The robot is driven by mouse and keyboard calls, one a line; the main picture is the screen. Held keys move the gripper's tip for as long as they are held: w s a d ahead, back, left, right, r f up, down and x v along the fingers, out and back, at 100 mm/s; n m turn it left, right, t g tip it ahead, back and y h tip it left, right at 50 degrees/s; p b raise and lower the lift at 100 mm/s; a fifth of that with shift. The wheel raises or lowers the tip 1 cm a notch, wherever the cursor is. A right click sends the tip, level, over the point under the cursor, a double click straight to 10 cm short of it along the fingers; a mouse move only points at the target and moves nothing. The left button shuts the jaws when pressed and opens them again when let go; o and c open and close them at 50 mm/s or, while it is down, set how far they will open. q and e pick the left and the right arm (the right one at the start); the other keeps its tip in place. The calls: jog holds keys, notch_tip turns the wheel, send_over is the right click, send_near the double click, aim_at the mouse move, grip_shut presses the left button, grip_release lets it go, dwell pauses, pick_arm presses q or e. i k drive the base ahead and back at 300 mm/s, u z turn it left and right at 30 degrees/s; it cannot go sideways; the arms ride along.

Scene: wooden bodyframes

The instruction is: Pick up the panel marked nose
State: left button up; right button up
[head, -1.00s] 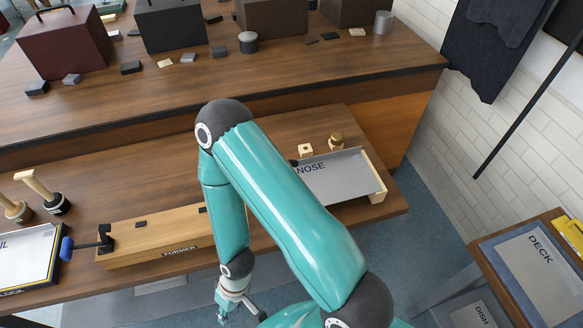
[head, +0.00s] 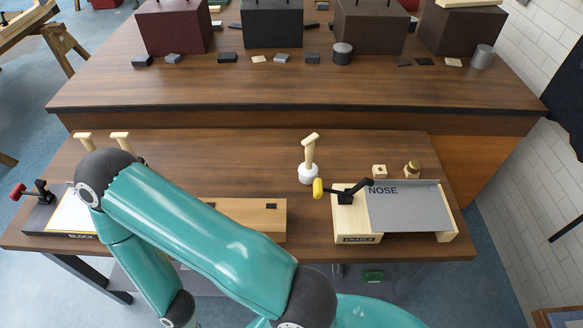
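The panel marked NOSE (head: 408,212) is a grey sheet lying on the wooden cradle (head: 357,222) at the right of the near bench. Its lettering is at its upper left. A black clamp (head: 352,192) with a yellow handle (head: 318,188) stands at the panel's left edge; whether it presses on the sheet I cannot tell. One of my teal arms crosses the lower left and middle, with its elbow over the left of the bench. Its gripper is below the picture. The other gripper is not in view either.
A white-based tool with a wooden handle (head: 308,165) stands left of the cradle. A brass-topped piece (head: 412,169) and a small wooden block (head: 379,170) stand behind the panel. My arm partly hides a wooden former (head: 262,218). A red-handled clamp (head: 18,191) is at far left.

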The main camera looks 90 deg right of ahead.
aim_at(413, 205)
jog(key=k, duration=0.95)
jog(key=u, duration=0.35)
jog(key=i, duration=0.1)
jog(key=z, duration=2.4)
jog(key=k, duration=0.95)
jog(key=z, duration=0.4)
jog(key=i, duration=0.8)
jog(key=u, duration=0.1)
